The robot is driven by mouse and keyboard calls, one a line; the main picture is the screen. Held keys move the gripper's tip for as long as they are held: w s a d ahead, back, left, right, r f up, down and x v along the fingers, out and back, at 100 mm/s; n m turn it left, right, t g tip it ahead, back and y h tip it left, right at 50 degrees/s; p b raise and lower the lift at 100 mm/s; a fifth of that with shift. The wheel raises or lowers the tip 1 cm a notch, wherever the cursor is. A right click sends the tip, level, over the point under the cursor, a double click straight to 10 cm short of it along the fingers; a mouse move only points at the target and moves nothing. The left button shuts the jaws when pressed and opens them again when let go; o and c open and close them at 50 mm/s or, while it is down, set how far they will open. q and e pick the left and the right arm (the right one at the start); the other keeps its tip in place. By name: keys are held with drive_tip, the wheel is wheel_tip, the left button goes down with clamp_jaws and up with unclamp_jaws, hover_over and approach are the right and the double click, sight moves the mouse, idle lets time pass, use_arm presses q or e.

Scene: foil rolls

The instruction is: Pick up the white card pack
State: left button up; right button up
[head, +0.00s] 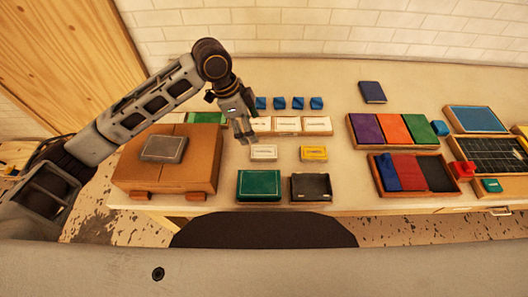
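A small white card pack (264,153) with a dark line of print lies flat on the table, left of a similar yellow pack (314,153). My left gripper (244,138) hangs with its fingers pointing down, just left of and behind the white pack in the picture. It looks apart from the pack, and I see nothing held in it. The fingers are small and overlap, so their gap is unclear. My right gripper is not in view.
A tray with white blocks (288,124) stands behind the pack, with several blue cubes (279,103) beyond. A brown case (190,170) with a grey pack (164,148) is left. Trays (413,193) fill the right.

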use_arm(q)
drive_tip(key=f, duration=0.1)
hover_over(263, 151)
drive_tip(key=a, duration=0.2)
wheel_tip(263, 151, down, 6)
drive_tip(key=shift+s+d+f, duration=0.1)
drive_tip(key=shift+s, duration=0.05)
drive_tip(key=shift+d+f, duration=0.1)
drive_tip(key=shift+f, duration=0.45)
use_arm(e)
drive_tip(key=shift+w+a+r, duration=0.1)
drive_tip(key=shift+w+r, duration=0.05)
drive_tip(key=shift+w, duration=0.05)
use_arm(q)
drive_tip(key=shift+p+x, duration=0.45)
drive_tip(key=shift+x, duration=1.5)
drive_tip(key=shift+d+f, duration=0.25)
drive_tip(key=shift+f, duration=0.4)
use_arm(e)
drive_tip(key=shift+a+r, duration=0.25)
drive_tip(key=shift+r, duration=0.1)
